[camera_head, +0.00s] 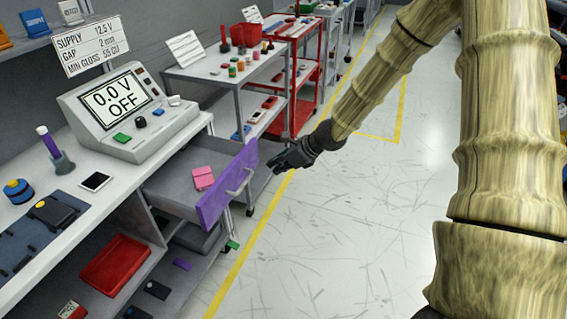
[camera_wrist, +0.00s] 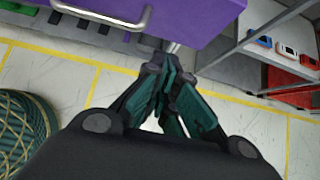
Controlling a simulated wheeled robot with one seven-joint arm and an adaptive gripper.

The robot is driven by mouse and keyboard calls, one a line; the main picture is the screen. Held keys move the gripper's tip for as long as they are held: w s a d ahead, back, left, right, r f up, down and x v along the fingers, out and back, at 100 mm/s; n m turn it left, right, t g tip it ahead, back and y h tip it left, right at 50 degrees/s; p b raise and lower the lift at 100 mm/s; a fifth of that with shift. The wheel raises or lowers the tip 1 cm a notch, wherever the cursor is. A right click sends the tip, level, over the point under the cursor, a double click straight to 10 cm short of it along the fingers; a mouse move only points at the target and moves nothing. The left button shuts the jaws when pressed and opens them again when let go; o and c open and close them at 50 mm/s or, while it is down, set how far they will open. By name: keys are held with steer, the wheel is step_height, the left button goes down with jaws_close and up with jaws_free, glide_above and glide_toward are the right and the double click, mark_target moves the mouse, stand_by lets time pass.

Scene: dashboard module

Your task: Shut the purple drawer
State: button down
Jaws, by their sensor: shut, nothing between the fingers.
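The purple drawer front (camera_head: 228,187) stands pulled out from the workbench at the left, so the drawer is open. A pale bar handle (camera_head: 240,181) sits on its outer face. A pink item (camera_head: 203,178) lies inside the drawer. My gripper (camera_head: 277,165) is shut and empty, just to the right of the drawer's far end. In the wrist view the purple drawer front (camera_wrist: 190,22) fills the top, with its handle (camera_wrist: 120,18) at upper left. My closed fingertips (camera_wrist: 168,62) are close below its edge; I cannot tell whether they touch it.
The workbench (camera_head: 45,235) carries a power unit (camera_head: 125,110) reading 0.0 V OFF. A red tray (camera_head: 115,265) sits on a shelf under the bench. A grey cart (camera_head: 205,75) and a red cart (camera_head: 308,75) stand beyond the drawer. The floor to the right is clear.

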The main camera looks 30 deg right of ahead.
steer(key=w+a+f, duration=0.2)
steer(key=w+a, duration=0.2)
steer(key=w, duration=0.1)
steer(key=shift+f+p, duration=0.25)
steer(key=shift+p, duration=0.2)
steer(key=shift+w, duration=0.1)
